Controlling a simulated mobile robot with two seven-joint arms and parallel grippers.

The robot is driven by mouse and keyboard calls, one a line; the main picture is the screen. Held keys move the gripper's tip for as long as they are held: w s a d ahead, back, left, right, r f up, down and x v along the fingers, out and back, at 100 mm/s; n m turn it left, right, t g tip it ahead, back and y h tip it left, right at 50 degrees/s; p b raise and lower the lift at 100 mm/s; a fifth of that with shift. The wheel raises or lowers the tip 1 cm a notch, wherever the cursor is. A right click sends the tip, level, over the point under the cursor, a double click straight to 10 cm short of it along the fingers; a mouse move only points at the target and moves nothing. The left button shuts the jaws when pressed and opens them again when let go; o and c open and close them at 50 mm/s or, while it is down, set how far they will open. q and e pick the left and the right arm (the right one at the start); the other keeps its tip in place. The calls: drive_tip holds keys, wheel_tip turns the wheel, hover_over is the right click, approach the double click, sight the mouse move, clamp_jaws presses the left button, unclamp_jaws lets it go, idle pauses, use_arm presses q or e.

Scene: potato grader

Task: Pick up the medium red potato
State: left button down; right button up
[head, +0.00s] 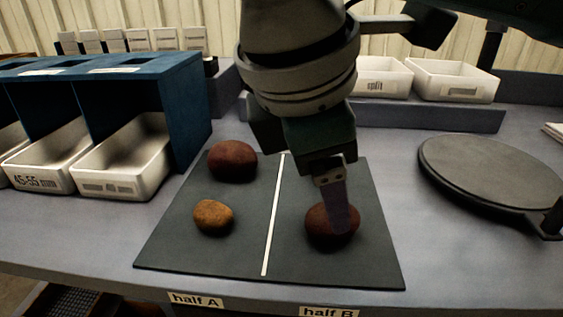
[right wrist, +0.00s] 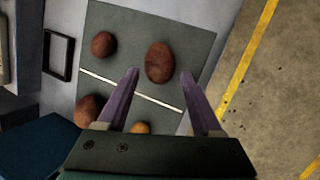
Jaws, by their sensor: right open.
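A brownish-red potato (head: 318,226) lies on the half B side of the dark mat (head: 378,262); it also shows in the right wrist view (right wrist: 159,60). My right gripper (head: 341,228) is over it, pointing down. In the right wrist view the fingers (right wrist: 160,74) are apart, their tips on either side of this potato, with nothing gripped. Another reddish potato (right wrist: 103,45) lies further back in half B, hidden by my arm in the head view. A red potato (head: 232,160) and a smaller yellow-brown potato (head: 213,217) lie in half A. My left gripper is out of view.
A white line (head: 272,220) divides the mat. A blue rack (head: 185,110) with white bins (head: 125,160) stands at left. White trays (head: 453,80) stand on a ledge at the back. A round dark plate (head: 492,170) lies at right, with bare bench between it and the mat.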

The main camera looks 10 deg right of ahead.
drive_tip(key=b+x, duration=0.1)
drive_tip(key=x, duration=0.5)
drive_tip(key=shift+a, duration=0.1)
drive_tip(key=shift+c, duration=0.4)
clamp_jaws()
drive_tip(key=shift+r, duration=0.15)
